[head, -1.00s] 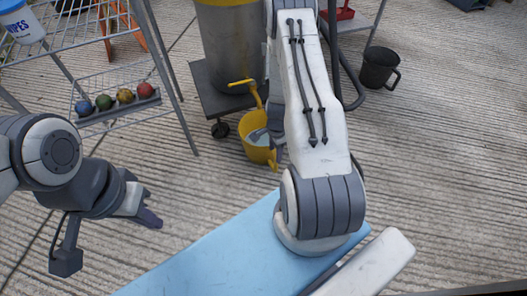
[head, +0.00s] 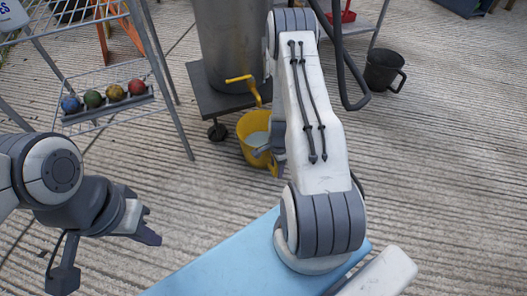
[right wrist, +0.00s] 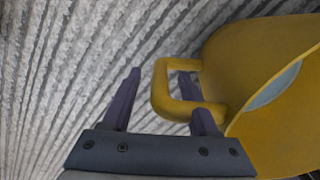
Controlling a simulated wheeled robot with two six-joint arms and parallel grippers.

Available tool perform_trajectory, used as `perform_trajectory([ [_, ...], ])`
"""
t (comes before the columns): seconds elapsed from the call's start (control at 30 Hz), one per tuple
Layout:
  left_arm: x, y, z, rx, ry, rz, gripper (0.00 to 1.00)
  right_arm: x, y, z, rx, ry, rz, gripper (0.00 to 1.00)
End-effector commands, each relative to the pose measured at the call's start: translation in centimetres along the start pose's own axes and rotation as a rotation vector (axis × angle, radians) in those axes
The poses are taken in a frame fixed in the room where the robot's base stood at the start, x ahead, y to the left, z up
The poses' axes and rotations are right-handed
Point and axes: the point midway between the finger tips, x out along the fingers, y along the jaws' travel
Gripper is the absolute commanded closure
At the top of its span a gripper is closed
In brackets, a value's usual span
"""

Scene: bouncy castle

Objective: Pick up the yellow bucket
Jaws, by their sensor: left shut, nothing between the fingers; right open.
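The yellow bucket (head: 246,128) stands upright on the concrete below a yellow tap, with something pale inside. In the right wrist view, the bucket (right wrist: 235,55) fills the right side and its loop handle (right wrist: 162,92) points left. My right gripper (right wrist: 160,73) is open at this handle. Its left finger is outside the loop. Its right finger crosses behind the handle's lower bar, and its tip shows in the loop. In the head view, my right arm partly hides the bucket and the right gripper (head: 270,150). My left gripper (head: 154,228) is shut and empty, away from the bucket.
A metal drum (head: 225,45) with the yellow tap (head: 243,79) stands on a dark wheeled cart (head: 205,90) beside the bucket. A wire rack (head: 150,75) holding several coloured balls is at left. A black mug-shaped pot (head: 383,68) stands at right. Open concrete lies between.

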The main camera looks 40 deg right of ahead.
Motion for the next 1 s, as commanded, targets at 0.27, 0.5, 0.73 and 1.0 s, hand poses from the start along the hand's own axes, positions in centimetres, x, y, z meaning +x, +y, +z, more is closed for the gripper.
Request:
perform_trajectory([
  [0.27, 1.36, -0.1, 0.08, 0.0, 0.0, 0.0, 1.0, 1.26, -0.02, 0.01, 0.0, 0.0, -0.001, 0.4],
  [0.5, 1.33, -0.1, 0.07, 0.0, 0.0, 0.0, 1.0, 1.23, -0.01, 0.01, 0.0, 0.0, 0.0, 0.94],
  [0.73, 1.34, -0.1, 0.07, 0.0, 0.0, 0.0, 1.0, 1.24, -0.01, 0.01, 0.0, 0.0, 0.0, 1.0],
  [1.0, 1.34, -0.1, 0.07, 0.0, 0.0, 0.0, 1.0, 1.24, 0.0, 0.02, 0.0, 0.0, 0.0, 1.0],
])
